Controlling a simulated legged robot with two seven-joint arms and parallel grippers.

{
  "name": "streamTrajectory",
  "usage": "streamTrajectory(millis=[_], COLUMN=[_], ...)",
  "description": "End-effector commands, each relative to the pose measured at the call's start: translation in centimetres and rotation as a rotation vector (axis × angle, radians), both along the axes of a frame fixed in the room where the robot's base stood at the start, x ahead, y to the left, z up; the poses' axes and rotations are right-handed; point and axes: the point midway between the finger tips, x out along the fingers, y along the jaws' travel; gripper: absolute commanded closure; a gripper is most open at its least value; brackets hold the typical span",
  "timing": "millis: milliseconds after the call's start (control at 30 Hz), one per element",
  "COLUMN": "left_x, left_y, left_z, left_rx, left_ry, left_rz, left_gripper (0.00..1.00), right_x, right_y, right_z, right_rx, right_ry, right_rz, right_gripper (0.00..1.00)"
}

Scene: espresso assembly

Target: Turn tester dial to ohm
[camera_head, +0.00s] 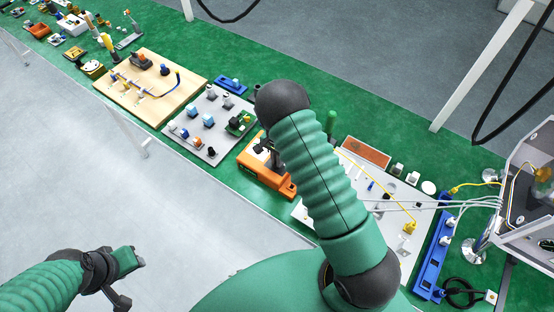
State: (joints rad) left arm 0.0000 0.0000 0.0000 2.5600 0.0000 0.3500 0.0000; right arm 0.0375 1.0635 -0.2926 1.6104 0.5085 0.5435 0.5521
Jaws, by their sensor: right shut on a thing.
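The orange tester (262,177) sits on the green table in the middle of the view, partly hidden by my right arm. My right arm rises from the bottom, bends at its dark elbow and comes down behind its own green sleeve. My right gripper (270,152), dark and small, is at the top of the tester and shut on a part of it, which I take to be the dial. The dial face and its marking are hidden. My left gripper (124,278) is over the floor at lower left, away from the table; its jaws are unclear.
A grey board (207,147) with blue and orange parts and a wooden board (128,95) lie left of the tester. A white panel (405,190) with wires, a blue power strip (433,262) and a metal machine (530,225) are on the right. Pale floor is clear at left.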

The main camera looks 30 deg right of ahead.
Motion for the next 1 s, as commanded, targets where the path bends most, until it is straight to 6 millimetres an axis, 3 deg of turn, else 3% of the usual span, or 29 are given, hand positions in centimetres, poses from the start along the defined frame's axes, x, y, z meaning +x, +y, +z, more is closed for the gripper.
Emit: streamTrajectory(millis=[200,233,367,700,867,1000], left_x=[0.0,0.0,0.0,0.0,0.0,0.0], left_y=[0.0,0.0,0.0,0.0,0.0,0.0], left_z=[0.0,0.0,0.0,-0.1,-0.5,-1.2], left_rx=[0.000,0.000,0.000,0.000,0.000,0.000], left_ry=[0.000,0.000,0.000,0.000,0.000,0.000], left_rz=[0.000,0.000,0.000,0.000,0.000,0.000], left_gripper=[0.64,0.64,0.64,0.64,0.64,0.64], right_x=[0.0,0.1,0.0,0.0,0.2,0.3], right_y=[0.1,0.1,0.1,0.0,0.1,0.1], right_z=[0.0,0.0,0.0,0.3,2.7,6.7], right_rx=[0.002,0.002,0.001,0.001,0.000,0.000], right_ry=[0.000,0.000,-0.001,-0.002,-0.005,-0.008], right_rz=[0.001,0.001,0.002,0.002,0.002,0.003], right_gripper=[1.00,0.87,0.70,0.69,0.69,0.69])
